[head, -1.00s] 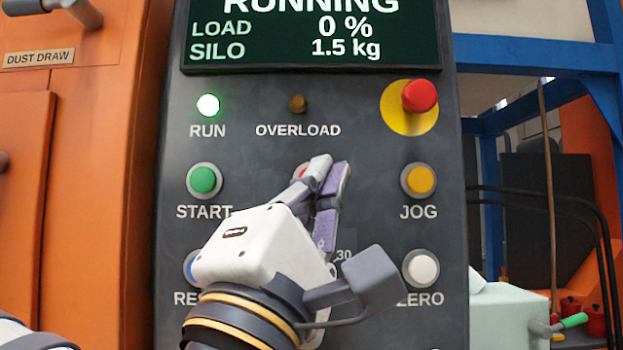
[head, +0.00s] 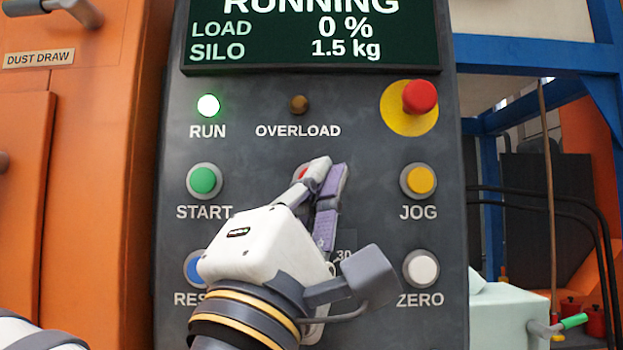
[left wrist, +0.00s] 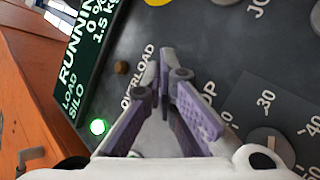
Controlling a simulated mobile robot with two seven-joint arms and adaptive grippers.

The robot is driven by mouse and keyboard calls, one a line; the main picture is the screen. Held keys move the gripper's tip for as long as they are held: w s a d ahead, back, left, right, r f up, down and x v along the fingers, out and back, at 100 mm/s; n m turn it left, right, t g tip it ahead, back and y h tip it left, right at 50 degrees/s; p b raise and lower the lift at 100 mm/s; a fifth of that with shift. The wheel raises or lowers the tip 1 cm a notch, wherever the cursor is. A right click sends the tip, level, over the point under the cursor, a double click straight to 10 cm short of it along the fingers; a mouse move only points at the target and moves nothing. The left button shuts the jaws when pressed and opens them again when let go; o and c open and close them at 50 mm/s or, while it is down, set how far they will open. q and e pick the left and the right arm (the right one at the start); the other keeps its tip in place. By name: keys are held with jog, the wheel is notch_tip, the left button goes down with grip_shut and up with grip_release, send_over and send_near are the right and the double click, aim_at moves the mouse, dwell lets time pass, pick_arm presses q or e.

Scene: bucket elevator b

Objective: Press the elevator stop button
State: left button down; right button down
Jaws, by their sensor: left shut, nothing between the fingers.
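The red stop button (head: 302,172) is in the middle of the dark panel, between the green START and yellow JOG buttons. Only a sliver of it shows past my left gripper (head: 327,168). The gripper's fingers are shut and empty, with their tips in front of the button area. I cannot tell whether they touch it. In the left wrist view the fingertips (left wrist: 172,72) cover the button, and only the letters "OP" of its label show. The display (head: 310,38) reads RUNNING, load 0 %, silo 1.5 kg. My right gripper is out of view.
A green START button (head: 203,180), yellow JOG button (head: 420,180), white ZERO button (head: 421,269) and partly covered blue button (head: 194,268) surround the gripper. A red mushroom button (head: 420,96) sticks out at upper right. The RUN lamp (head: 208,106) glows green.

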pick_arm(q)
jog(key=shift+w, duration=0.4)
dwell(0.6)
dwell(0.3)
jog(key=shift+s, duration=0.8)
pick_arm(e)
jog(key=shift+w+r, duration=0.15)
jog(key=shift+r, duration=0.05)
